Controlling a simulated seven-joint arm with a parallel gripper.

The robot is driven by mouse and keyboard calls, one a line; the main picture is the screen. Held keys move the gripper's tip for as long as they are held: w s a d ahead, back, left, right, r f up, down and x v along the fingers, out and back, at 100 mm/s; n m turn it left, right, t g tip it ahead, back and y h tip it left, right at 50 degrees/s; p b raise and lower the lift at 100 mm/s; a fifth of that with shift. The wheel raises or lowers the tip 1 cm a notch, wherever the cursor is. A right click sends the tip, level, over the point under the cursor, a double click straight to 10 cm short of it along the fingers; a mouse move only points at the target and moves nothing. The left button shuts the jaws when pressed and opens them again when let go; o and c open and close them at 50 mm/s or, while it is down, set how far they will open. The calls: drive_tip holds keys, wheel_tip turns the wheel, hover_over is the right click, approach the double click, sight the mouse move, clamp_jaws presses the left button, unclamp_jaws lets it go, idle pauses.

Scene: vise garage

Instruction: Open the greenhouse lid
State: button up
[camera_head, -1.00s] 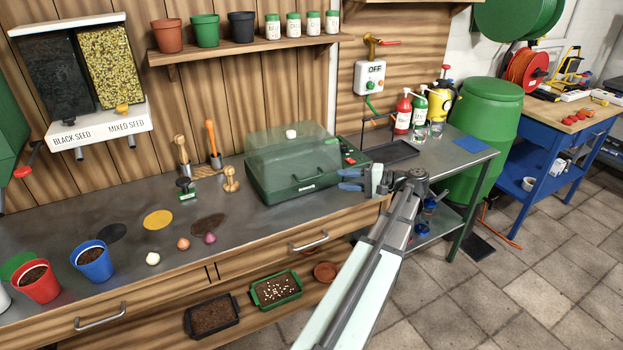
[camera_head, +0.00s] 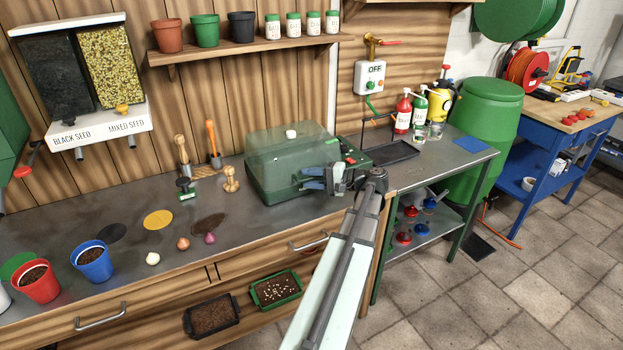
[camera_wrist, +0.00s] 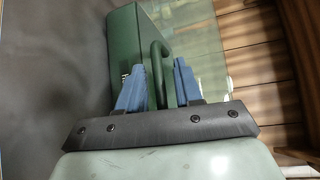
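The greenhouse (camera_head: 262,184) is a green box with a clear lid (camera_head: 268,150) that has a white knob on top. It stands on the grey bench against the wooden wall, and its lid is down. A green handle (camera_wrist: 160,68) on the greenhouse front shows in the wrist view. My gripper (camera_head: 306,178) is in front of the greenhouse's front right. Its two blue fingers (camera_wrist: 157,82) are apart, with the handle between them in the wrist view. I cannot tell whether they touch it. In the head view the fingers hide the handle.
A control panel with a red button (camera_head: 350,160) sits at the greenhouse's right end. A black tray (camera_head: 392,152) lies to the right. Wooden tampers (camera_head: 231,180), bulbs and pots stand to the left. A shelf (camera_head: 245,50) with pots and jars hangs above.

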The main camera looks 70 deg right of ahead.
drive_tip(key=shift+c, duration=0.2)
clamp_jaws()
idle(0.4)
